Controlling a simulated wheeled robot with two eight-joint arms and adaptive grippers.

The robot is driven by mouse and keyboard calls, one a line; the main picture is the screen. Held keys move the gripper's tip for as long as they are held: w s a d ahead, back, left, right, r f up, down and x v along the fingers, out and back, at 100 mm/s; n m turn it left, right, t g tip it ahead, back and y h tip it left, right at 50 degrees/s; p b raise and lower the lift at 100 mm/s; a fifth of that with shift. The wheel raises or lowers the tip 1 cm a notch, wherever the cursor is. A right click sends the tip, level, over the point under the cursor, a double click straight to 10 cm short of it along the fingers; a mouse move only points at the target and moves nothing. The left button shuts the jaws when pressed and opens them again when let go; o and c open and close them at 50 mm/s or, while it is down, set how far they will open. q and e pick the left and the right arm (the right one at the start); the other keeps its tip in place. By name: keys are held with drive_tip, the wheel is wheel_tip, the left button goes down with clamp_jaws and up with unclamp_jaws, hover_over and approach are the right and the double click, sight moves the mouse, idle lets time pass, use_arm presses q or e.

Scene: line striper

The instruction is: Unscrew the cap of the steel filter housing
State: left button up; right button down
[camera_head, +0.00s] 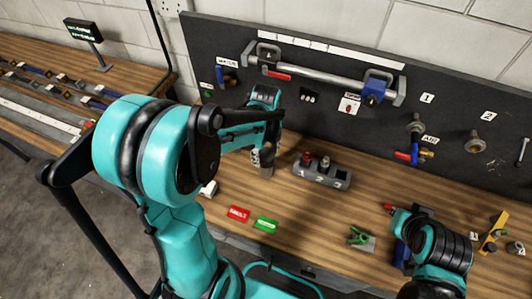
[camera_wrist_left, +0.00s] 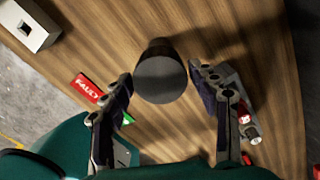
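The steel filter housing (camera_head: 266,171) is a short upright cylinder on the wooden bench, partly hidden behind my left gripper (camera_head: 265,149). In the left wrist view its round dark grey top, which looks like the cap (camera_wrist_left: 160,80), lies between the two fingers of my left gripper (camera_wrist_left: 163,78). My right gripper (camera_head: 405,237) is low at the right, over the bench. Its fingers are largely hidden by its own body, so its opening is unclear.
A grey numbered block (camera_head: 322,175) with small fittings stands close to the right of the housing. A red card (camera_head: 238,214) and a green card (camera_head: 265,223) lie in front. A dark panel (camera_head: 215,40) with pipework rises behind.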

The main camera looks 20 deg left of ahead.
use_arm(q)
drive_tip(key=c, duration=0.8)
drive_tip(key=n, duration=0.3)
drive_tip(key=shift+n, duration=0.3)
drive_tip(key=shift+n+b, duration=0.3)
drive_tip(key=shift+n, duration=0.2)
drive_tip(key=n, duration=0.3)
drive_tip(key=shift+n, duration=0.8)
drive_tip(key=n, duration=0.3)
drive_tip(key=shift+n+b, duration=0.4)
drive_tip(key=shift+n, duration=0.4)
